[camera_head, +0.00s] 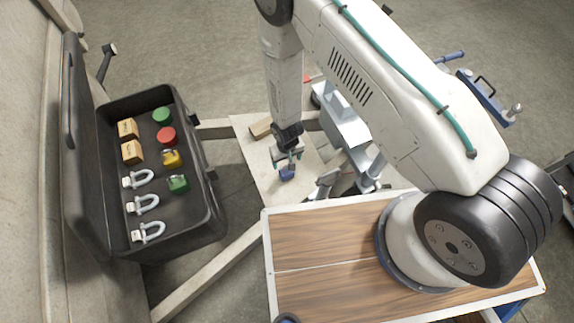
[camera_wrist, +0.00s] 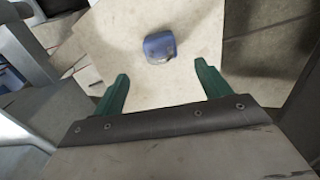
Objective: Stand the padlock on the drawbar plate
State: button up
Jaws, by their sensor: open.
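A blue padlock (camera_head: 287,174) is on the pale drawbar plate (camera_head: 262,165), near its middle right. In the wrist view the blue padlock (camera_wrist: 159,47) sits on the bare plate (camera_wrist: 195,25), just beyond the fingertips and roughly centred between them. Its shackle is hard to make out. My gripper (camera_head: 288,158) is directly over the padlock in the head view. Its two green fingers (camera_wrist: 161,74) are spread apart, with nothing between them. No finger visibly touches the padlock.
An open black case (camera_head: 215,222) at left holds a yellow padlock (camera_head: 171,158), a green padlock (camera_head: 178,184), several shackles, boxes and round pieces. A wooden block (camera_head: 261,128) lies on the plate's far end. Metal parts (camera_head: 345,130) stand close right of the plate.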

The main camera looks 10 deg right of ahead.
jog(key=shift+r, duration=0.7)
jog(key=w+d+r, duration=0.1)
jog(key=w+r, duration=0.3)
jog(key=r, duration=0.7)
jog(key=w+d+r, duration=0.2)
jog(key=w+r, duration=0.1)
jog(key=r, duration=0.8)
jog(key=s+d+r+m, duration=0.1)
jog(key=d+r, duration=0.2)
jog(key=r, duration=0.6)
jog(key=s+d+r+m, duration=0.1)
jog(key=d+r, duration=0.2)
jog(key=r, duration=0.6)
jog(key=s+d+r+t, duration=0.1)
jog(key=s+d+r, duration=0.25)
jog(key=r, duration=0.35)
jog(key=s+d+r, duration=0.3)
jog(key=s+r, duration=0.2)
jog(key=r, duration=0.2)
jog(key=s+d+r, duration=0.2)
jog(key=s+r, duration=0.1)
jog(key=s, duration=0.5)
jog(key=s+d+r+m, duration=0.1)
jog(key=s+r, duration=0.3)
jog(key=s, duration=0.5)
jog(key=shift+d+r, duration=0.25)
jog(key=shift+d, duration=0.5)
